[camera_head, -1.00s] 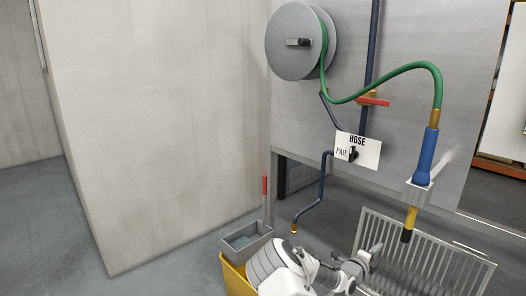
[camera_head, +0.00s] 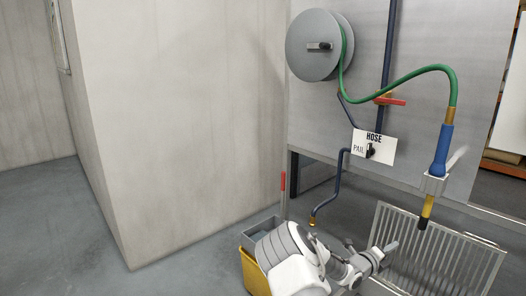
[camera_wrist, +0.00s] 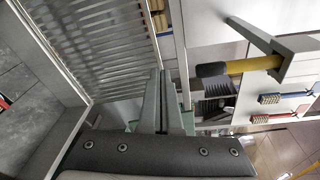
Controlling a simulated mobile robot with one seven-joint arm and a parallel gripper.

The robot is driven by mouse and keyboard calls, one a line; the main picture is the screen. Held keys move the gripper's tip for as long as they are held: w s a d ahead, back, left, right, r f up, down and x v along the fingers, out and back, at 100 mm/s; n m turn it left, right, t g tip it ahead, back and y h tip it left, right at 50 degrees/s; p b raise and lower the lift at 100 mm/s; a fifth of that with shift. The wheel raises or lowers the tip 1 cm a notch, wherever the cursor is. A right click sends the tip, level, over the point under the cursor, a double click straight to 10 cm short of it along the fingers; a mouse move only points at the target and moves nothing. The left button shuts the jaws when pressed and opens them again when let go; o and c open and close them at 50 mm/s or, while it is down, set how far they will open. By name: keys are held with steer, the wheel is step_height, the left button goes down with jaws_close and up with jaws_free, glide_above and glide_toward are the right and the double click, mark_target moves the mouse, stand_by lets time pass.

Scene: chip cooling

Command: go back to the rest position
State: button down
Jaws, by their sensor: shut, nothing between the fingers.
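My gripper (camera_head: 391,248) is low in the head view, in front of the slatted metal rack, at the end of my white and grey arm. In the wrist view my gripper (camera_wrist: 162,76) has its two grey fingers together with nothing between them. It touches nothing that I can make out. Part of the wrist is hidden behind my own arm links in the head view.
A yellow pail (camera_head: 253,272) with a grey top stands left of my arm, partly hidden by it. The slatted rack (camera_head: 455,262) is at right. A blue hose nozzle (camera_head: 442,150) hangs in a bracket above it. The floor at left (camera_head: 60,235) is clear.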

steer(key=s+a+r+m+g+y, duration=0.15)
steer(key=s+r+m+g, duration=0.25)
steer(key=s+r+m, duration=0.55)
steer(key=s+a+r+m+g+y, duration=0.15)
steer(key=s+r+m+g, duration=0.4)
steer(key=m, duration=0.75)
steer(key=s+a+r+m+t+y, duration=0.4)
steer(key=s+a+m, duration=0.4)
steer(key=s+a, duration=0.4)
steer(key=s+a+r+m+t+y, duration=0.2)
steer(key=s+a+r+m+y, duration=0.2)
steer(key=s+a+m+y, duration=0.6)
steer(key=s+a+r+n+h+p, duration=0.1)
steer(key=s+a+r+h+p, duration=0.1)
steer(key=r+p, duration=1.2)
steer(key=shift+s+r+h+p, duration=0.3)
steer(key=shift+s+r+h, duration=0.05)
steer(key=shift+s+h, duration=0.2)
steer(key=shift+d, duration=0.1)
